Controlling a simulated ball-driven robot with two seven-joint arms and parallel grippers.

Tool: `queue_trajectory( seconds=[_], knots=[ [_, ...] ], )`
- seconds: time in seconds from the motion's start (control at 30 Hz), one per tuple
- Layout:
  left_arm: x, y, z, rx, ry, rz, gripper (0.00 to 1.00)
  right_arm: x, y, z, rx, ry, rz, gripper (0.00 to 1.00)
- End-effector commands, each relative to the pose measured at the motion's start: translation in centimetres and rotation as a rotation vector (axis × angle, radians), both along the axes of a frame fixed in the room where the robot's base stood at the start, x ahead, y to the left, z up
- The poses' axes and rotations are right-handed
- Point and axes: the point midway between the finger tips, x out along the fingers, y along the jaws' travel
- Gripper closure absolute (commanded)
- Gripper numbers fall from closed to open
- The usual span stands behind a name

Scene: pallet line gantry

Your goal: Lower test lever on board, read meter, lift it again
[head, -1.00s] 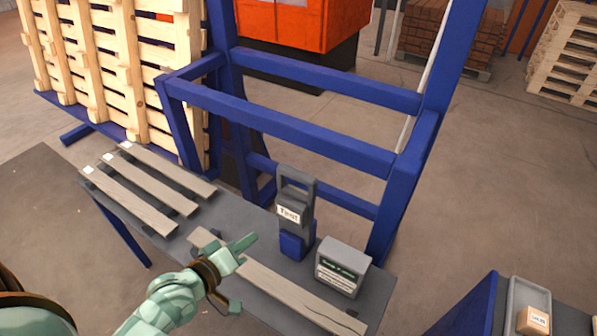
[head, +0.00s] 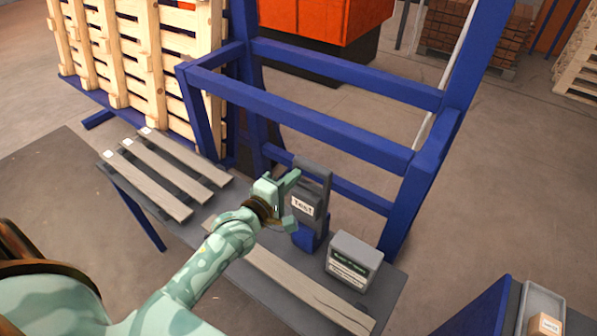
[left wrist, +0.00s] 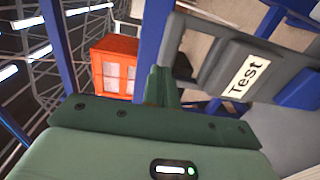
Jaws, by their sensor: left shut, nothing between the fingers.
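The test lever (head: 314,178) is a grey loop handle on a grey block with a white "Test" label, over a blue base (head: 312,238). It stands upright on the grey bench. My left gripper (head: 294,178) is shut and empty, close beside the handle's left side in the head view. In the left wrist view the shut green fingers (left wrist: 162,82) are beside the grey handle (left wrist: 172,40); I cannot tell if they touch. The meter (head: 355,260) is a grey box right of the lever, with a dark display too small to read. My right gripper is out of view.
Grey-brown boards (head: 165,178) lie on the bench's left part, and a long board (head: 290,288) lies along its front. A blue gantry frame (head: 300,115) stands behind the lever. A wooden pallet (head: 150,65) stands upright at the back left.

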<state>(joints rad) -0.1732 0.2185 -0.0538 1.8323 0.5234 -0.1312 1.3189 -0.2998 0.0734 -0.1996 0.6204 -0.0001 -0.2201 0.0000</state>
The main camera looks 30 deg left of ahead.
Motion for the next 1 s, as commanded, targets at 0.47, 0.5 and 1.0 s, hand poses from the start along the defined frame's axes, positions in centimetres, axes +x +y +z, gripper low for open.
queue_trajectory(
  seconds=[0.47, 0.5, 1.0],
  knots=[
    [2.8, -0.4, -0.2, 0.001, 0.001, 0.001, 1.0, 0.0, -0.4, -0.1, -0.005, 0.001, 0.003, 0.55],
    [2.8, -0.4, -0.2, 0.001, 0.001, 0.001, 1.0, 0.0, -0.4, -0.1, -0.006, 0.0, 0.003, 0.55],
    [5.5, -0.8, 0.5, 0.015, 0.1, 0.001, 1.0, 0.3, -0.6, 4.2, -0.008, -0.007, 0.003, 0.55]
  ],
)
